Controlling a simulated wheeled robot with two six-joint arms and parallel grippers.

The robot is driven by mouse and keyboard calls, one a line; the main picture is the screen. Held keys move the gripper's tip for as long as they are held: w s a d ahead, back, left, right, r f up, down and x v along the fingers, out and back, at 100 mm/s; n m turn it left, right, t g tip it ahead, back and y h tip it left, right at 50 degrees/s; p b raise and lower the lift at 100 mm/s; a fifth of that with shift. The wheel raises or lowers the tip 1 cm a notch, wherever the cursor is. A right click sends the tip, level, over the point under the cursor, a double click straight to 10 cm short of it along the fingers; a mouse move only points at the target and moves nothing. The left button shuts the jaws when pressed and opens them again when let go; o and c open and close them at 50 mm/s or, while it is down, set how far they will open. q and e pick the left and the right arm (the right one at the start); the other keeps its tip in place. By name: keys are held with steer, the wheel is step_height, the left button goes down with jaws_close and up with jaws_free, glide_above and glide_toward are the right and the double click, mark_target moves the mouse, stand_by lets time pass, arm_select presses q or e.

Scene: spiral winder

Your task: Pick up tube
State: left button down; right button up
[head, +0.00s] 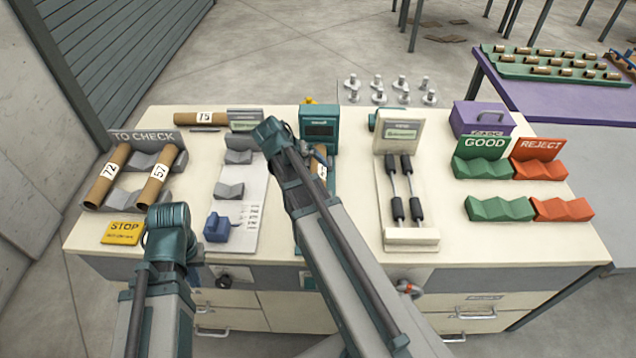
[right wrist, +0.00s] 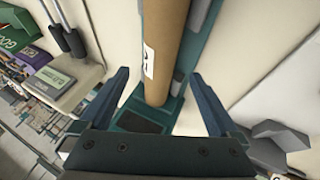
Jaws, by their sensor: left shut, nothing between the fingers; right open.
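A brown cardboard tube (right wrist: 168,50) with a white label lies along a teal gauge bed in the right wrist view. Its label is cut off by the angle and I cannot read it. In the head view part of this tube (head: 322,160) shows behind my right arm. My right gripper (right wrist: 158,97) is open, with one finger on each side of the tube's near end and visible gaps on both sides. Tubes 72 (head: 104,180) and 57 (head: 156,182) lie in the TO CHECK rack; tube 75 (head: 200,118) lies at the back. My left gripper is hidden behind its own arm.
A teal display box (head: 318,125) stands at the tube's far end. A roller stand (head: 412,238) is to the right, and grey V-blocks (head: 229,191) are to the left. Green GOOD (head: 484,168) and red REJECT (head: 540,168) cradles are empty. Bench front centre is blocked by my arm.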

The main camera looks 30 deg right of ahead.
mark_target(316, 171)
steer(key=shift+s+b+x, duration=0.15)
steer(key=shift+b+x, duration=0.9)
steer(key=shift+x, duration=0.1)
steer(key=shift+s+b+x, duration=0.15)
steer(key=shift+b+x, duration=0.9)
steer(key=shift+x, duration=0.15)
steer(key=shift+w+f, duration=0.1)
steer(key=shift+f, duration=0.3)
steer(key=shift+r, duration=0.1)
steer(key=c, duration=1.5)
steer(key=shift+r, duration=0.15)
